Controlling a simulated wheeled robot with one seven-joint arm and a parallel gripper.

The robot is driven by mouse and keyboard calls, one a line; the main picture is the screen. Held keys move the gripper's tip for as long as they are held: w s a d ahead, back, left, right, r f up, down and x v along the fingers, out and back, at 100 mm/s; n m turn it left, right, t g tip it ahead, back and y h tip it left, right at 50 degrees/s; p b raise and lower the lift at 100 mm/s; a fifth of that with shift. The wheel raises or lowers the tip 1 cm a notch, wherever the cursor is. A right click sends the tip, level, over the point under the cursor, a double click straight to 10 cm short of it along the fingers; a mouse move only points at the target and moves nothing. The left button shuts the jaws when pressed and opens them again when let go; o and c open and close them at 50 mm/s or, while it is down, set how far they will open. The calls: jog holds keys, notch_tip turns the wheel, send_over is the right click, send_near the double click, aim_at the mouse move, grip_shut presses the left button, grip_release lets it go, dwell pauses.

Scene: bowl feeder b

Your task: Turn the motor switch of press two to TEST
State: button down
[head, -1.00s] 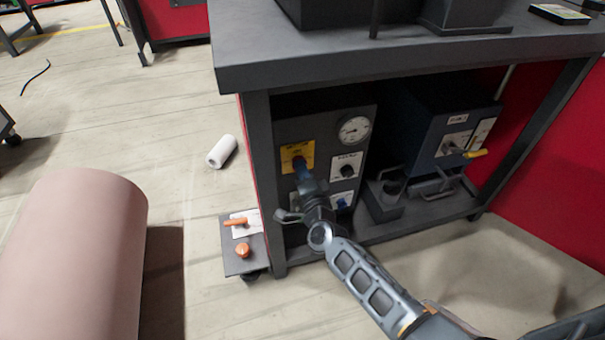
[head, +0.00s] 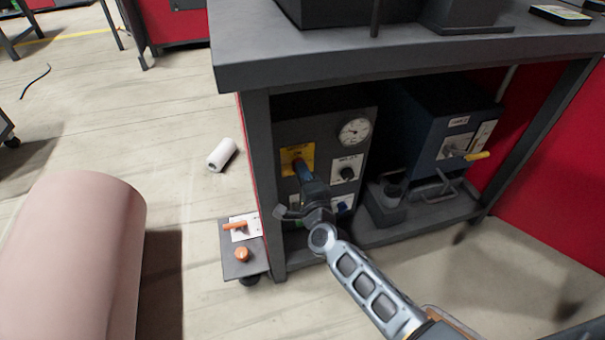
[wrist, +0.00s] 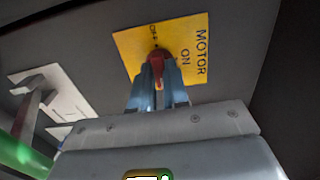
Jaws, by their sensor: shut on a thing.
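The motor switch (wrist: 157,55) is a red knob on a yellow plate (wrist: 129,43) marked MOTOR, ON and, less clearly, OFF in the wrist view. In the head view the yellow plate (head: 289,154) sits on the upper left of a dark control box under the bench. My gripper (wrist: 158,70) is shut on the red knob, one blue finger on each side. In the head view my gripper (head: 299,167) reaches up to the plate and covers most of the knob. No TEST mark is readable, and the knob's exact pointing is hidden by the fingers.
The same box carries a round gauge (head: 354,131) and a black knob (head: 347,173). A blue box (head: 430,137) with a yellow-tipped handle (head: 477,156) stands to the right. The bench top (head: 400,52) overhangs both. A small side shelf (head: 238,268) juts out at left.

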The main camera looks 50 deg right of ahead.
jog(key=c, duration=1.1)
grip_release()
jog(key=shift+p+v, duration=1)
jog(key=shift+v, duration=2.95)
jog(key=s+a+r+n+t+y, duration=0.1)
jog(key=s+a+r+n+y, duration=0.2)
jog(key=s+a+n, duration=0.5)
jog(key=s+a+r+n+y, duration=0.3)
jog(key=s+a+n, duration=0.15)
jog(key=s, duration=0.55)
jog(key=s+a+r+n+y, duration=0.4)
jog(key=s+a+r+n, duration=0.1)
jog(key=s+r+n, duration=0.65)
jog(key=shift+n+g, duration=0.5)
jog(key=shift+g, duration=0.1)
jog(key=r+p, duration=1.8)
jog(key=r, duration=0.1)
jog(key=s+r+p, duration=0.1)
jog(key=r+p, duration=0.8)
jog(key=shift+a+r, duration=0.35)
